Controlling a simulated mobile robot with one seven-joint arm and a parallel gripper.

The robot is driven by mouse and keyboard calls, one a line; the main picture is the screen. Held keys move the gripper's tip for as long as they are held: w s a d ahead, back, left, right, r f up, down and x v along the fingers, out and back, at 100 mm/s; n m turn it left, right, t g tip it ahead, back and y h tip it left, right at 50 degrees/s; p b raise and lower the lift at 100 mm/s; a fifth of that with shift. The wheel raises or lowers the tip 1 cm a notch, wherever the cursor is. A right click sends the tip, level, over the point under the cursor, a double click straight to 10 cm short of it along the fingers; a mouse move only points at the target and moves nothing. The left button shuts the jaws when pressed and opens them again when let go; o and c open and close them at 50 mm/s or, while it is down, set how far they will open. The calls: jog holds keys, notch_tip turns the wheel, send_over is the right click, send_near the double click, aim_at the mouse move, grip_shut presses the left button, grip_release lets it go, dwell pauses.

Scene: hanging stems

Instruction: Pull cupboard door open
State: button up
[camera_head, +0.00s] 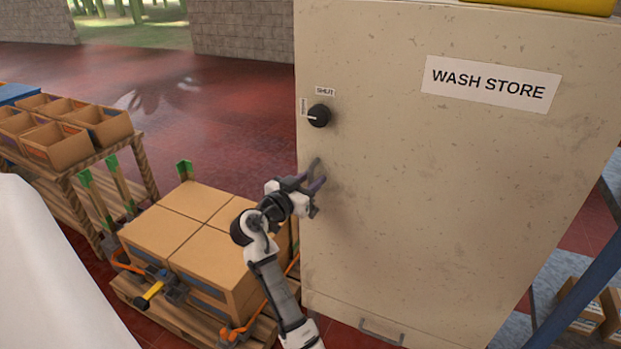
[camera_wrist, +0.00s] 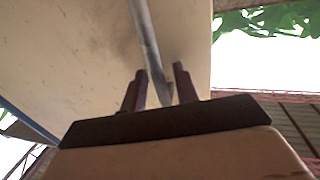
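The cupboard door (camera_head: 420,190) is a worn cream panel marked "WASH STORE"; it looks closed, and its surface also fills much of the wrist view (camera_wrist: 80,55). A black knob (camera_head: 319,116) sits near its left edge, its white mark pointing left, away from the "SHUT" label above. A metal bar handle (camera_wrist: 145,35) shows in the wrist view, running down between my fingers. My gripper (camera_head: 314,182) is at the handle, at the door's left side. Its fingers (camera_wrist: 160,72) stand apart on either side of the bar, with gaps visible. The handle's lower end is partly hidden.
Stacked cardboard boxes (camera_head: 190,225) on a pallet stand left of the cupboard, close under my arm. A wooden bench (camera_head: 140,170) with open boxes is farther left. A lower drawer pull (camera_head: 381,332) sits below the door. Open red floor (camera_head: 200,100) lies behind.

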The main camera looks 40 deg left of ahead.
grip_shut()
dwell(0.4)
